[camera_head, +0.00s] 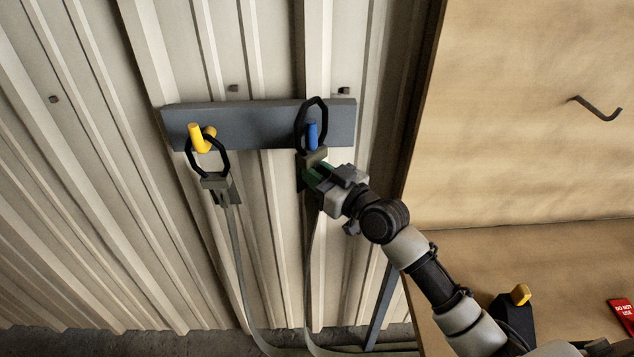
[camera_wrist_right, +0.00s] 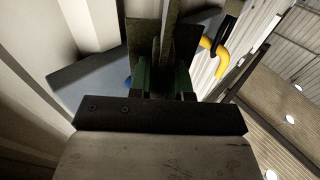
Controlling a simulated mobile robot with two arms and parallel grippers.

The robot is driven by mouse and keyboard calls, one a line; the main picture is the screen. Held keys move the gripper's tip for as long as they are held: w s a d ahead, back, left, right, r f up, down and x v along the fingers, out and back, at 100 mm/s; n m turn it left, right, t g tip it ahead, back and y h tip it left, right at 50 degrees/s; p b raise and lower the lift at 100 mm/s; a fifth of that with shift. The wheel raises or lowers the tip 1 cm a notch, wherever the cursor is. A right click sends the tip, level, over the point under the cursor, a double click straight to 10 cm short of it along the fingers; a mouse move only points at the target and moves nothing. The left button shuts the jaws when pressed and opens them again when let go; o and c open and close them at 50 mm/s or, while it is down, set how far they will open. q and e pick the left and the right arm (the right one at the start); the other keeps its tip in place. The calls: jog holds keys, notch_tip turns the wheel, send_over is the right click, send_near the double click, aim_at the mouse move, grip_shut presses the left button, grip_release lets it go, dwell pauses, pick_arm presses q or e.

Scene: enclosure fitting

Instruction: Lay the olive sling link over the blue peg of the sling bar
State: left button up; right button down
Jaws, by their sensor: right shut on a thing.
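The sling bar (camera_head: 255,130) is a dark blue-grey bar on the ribbed wall, with a blue peg (camera_head: 312,136) at its right. My right gripper (camera_head: 316,176) is shut on the olive sling link (camera_head: 313,156), just below that peg. The link's black ring (camera_head: 324,107) points up and surrounds the blue peg in the head view; I cannot tell whether it rests on it. In the right wrist view, the green fingers (camera_wrist_right: 164,78) grip the olive body (camera_wrist_right: 148,35), and a sliver of the blue peg (camera_wrist_right: 128,80) shows. My left gripper is out of view.
A yellow peg (camera_head: 199,138) at the bar's left carries another black ring (camera_head: 188,157) with a strap (camera_head: 235,245) hanging down. A wooden panel (camera_head: 530,110) with a dark hook (camera_head: 595,108) stands at the right. A red sign (camera_head: 624,313) lies at lower right.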

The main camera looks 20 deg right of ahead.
jog(key=shift+w+d+f+b, duration=0.1)
jog(key=shift+w+f+b, duration=0.1)
jog(key=shift+f+b, duration=0.45)
jog(key=shift+w+a+f+b, duration=0.1)
jog(key=shift+w+f+b, duration=0.1)
jog(key=shift+f+b, duration=0.4)
jog(key=shift+w+d+f+b, duration=0.1)
jog(key=shift+w+f+b, duration=0.1)
jog(key=shift+f+b, duration=1.3)
jog(key=shift+f, duration=0.2)
jog(key=c, duration=1)
grip_release()
jog(key=shift+o, duration=0.2)
jog(key=shift+s+f, duration=0.1)
